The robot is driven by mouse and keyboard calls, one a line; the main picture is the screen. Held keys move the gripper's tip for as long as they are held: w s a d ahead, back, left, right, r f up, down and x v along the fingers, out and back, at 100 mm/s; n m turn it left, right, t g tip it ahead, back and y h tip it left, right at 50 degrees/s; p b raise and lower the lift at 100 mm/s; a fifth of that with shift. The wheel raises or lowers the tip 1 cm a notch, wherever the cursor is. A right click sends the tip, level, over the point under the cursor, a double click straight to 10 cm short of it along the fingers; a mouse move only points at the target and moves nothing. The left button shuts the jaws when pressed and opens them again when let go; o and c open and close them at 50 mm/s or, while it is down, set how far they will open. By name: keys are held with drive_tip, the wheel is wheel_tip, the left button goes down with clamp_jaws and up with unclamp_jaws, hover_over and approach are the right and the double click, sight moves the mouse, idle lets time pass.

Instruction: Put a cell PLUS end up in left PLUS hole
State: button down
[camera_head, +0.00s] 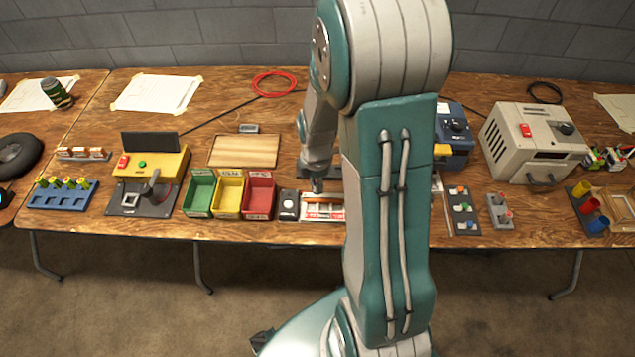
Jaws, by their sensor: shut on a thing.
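My gripper (318,186) is small and dark in the head view, at the end of my arm just left of the big arm link. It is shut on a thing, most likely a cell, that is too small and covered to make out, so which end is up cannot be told. Right below it is a white holder with orange-red markings (323,214) near the table's front edge, which seems to be the one with the holes. Its holes and labels are too small to read, and my arm covers part of its surroundings. Whether the held thing touches the holder cannot be told.
Left of the holder stand a small dark box (289,206) and red (259,196), yellow (228,194) and green (199,193) bins. A wooden board (244,151) lies behind them. A blue device (453,130) and a beige machine (522,140) stand to the right.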

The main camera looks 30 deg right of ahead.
sight(314, 193)
drive_tip(key=a+f, duration=0.1)
drive_tip(key=f, duration=0.1)
drive_tip(key=a+f, duration=0.1)
drive_tip(key=f, duration=0.1)
drive_tip(key=shift+a, duration=0.4)
drive_tip(key=shift+d+f, duration=0.1)
drive_tip(key=shift+f, duration=0.3)
drive_tip(key=shift+d+f, duration=0.35)
drive_tip(key=shift+d, duration=0.5)
drive_tip(key=shift+a, duration=0.65)
drive_tip(key=shift+d, duration=0.65)
drive_tip(key=shift+a, duration=0.45)
drive_tip(key=shift+f, duration=0.85)
idle(0.4)
drive_tip(key=shift+c, duration=2)
unclamp_jaws()
